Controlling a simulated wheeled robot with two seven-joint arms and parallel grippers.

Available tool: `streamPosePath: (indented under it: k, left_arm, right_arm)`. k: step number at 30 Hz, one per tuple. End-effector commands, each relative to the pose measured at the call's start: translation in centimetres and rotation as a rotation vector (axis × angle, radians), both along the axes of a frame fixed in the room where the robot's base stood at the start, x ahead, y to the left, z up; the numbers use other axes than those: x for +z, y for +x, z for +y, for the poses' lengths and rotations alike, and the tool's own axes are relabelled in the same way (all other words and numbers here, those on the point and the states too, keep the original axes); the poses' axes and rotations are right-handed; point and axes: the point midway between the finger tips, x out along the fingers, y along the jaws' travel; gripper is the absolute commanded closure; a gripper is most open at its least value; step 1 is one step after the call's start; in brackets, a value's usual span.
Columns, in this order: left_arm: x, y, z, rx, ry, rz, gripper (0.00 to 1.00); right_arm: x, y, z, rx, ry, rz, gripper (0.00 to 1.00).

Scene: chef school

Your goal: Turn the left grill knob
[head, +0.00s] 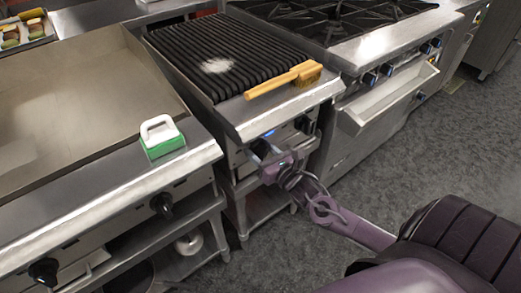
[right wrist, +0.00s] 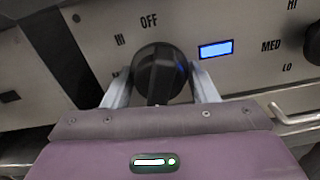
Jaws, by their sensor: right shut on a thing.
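The grill (head: 225,58) with black ridged grates stands in the middle of the head view. Its left knob (right wrist: 160,68) is black and round and fills the middle of the right wrist view, with OFF above it and HI to its upper left. My right gripper (head: 264,156) reaches the grill's front panel from the lower right. In the right wrist view (right wrist: 162,92) its two fingers are shut on the left knob, one on each side. In the head view the gripper hides that knob. My left gripper is not in view.
The grill's right knob (head: 305,124) is close to the right of my gripper. A wooden brush (head: 283,81) lies on the grill's front ledge. A green and white scrubber (head: 161,137) sits on the griddle (head: 70,95) at left. A stove (head: 385,55) stands at right, with open floor (head: 430,145) before it.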

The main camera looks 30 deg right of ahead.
Motion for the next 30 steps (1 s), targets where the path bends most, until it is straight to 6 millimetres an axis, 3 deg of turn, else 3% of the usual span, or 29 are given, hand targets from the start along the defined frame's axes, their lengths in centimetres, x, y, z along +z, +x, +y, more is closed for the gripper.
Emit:
streamPosePath:
  k: [30]
  left_arm:
    - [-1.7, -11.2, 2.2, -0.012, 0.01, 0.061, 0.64]
  right_arm:
    - [0.5, 0.0, 0.3, -0.001, 0.888, 0.069, 0.7]
